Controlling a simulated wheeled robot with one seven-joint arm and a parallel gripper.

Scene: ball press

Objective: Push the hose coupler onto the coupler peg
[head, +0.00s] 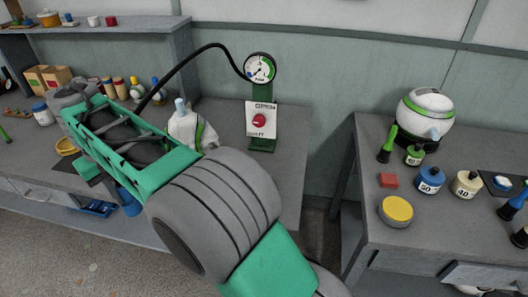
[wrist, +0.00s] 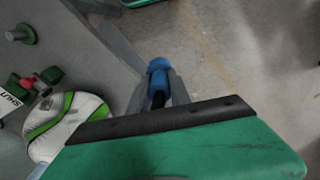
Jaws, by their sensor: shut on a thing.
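The blue hose coupler (wrist: 158,67) is in the wrist view, with a short dark hose end behind it. My gripper (wrist: 159,85) is shut on it, with grey fingers on either side. The coupler is over the grey floor and bench edge in that view, touching nothing else that I can see. A grey-green disc with a short post (wrist: 20,34) stands at the upper left of the wrist view; it may be the coupler peg, but I cannot tell for sure. In the head view my arm hides most of the gripper area.
A gauge (head: 260,68) stands on a green post above a red knob (head: 259,121). A black hose (head: 190,56) arches from it behind my arm. A white-and-green rounded thing (wrist: 68,125) lies near the gripper. The right bench (head: 365,165) holds weights and a yellow-topped tin (head: 397,209).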

